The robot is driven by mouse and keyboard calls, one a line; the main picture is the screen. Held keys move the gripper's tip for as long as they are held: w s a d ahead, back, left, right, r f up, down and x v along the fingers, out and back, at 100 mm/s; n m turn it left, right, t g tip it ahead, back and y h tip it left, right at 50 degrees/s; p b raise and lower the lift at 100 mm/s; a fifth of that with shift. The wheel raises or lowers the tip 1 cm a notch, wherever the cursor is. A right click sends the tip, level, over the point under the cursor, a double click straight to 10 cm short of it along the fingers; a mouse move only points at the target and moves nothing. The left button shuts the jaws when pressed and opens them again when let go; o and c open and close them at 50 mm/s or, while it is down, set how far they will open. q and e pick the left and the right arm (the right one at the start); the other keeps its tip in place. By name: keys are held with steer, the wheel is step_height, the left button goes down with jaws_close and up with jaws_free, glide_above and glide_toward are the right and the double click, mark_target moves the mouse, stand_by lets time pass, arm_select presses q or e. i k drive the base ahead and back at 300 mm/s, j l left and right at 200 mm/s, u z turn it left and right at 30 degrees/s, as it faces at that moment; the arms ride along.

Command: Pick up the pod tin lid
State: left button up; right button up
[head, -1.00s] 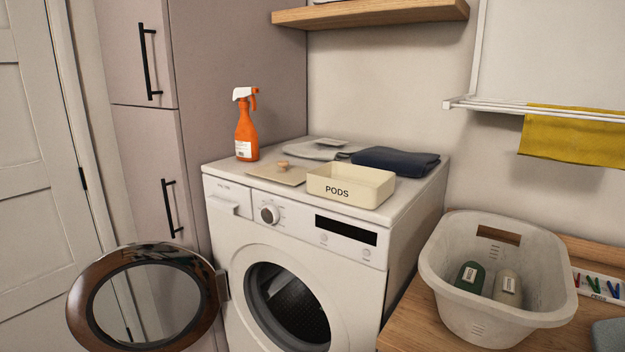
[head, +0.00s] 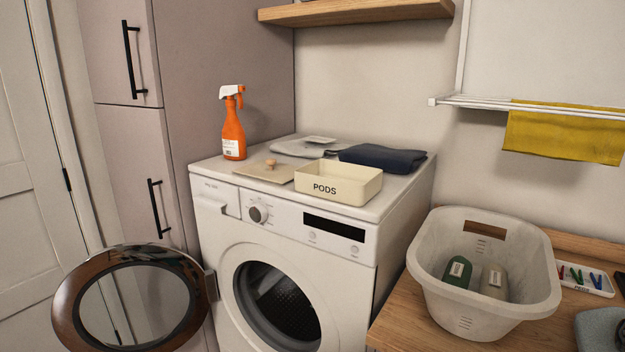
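The pod tin lid (head: 258,172) is a flat cream square with a small round wooden knob (head: 271,163). It lies on top of the white washing machine (head: 392,203), left of the tin. The open cream pod tin (head: 338,187), marked PODS, stands beside it near the front edge. I see no contents in the tin from this angle. Neither of my grippers shows in the head view.
An orange spray bottle (head: 233,130) stands behind the lid to the left. Folded grey cloth (head: 290,149) and dark blue cloth (head: 381,158) lie behind. The washer's round door (head: 63,312) hangs open. A laundry basket (head: 535,298) stands right on a wooden counter.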

mark_target(268, 169)
steer(key=i+j, duration=0.15)
steer(key=j, duration=0.25)
steer(key=i+j, duration=0.15)
steer(key=j, duration=0.25)
steer(key=i+j+z, duration=0.1)
steer(key=j, duration=0.25)
steer(key=i+j, duration=0.25)
steer(key=j, duration=0.15)
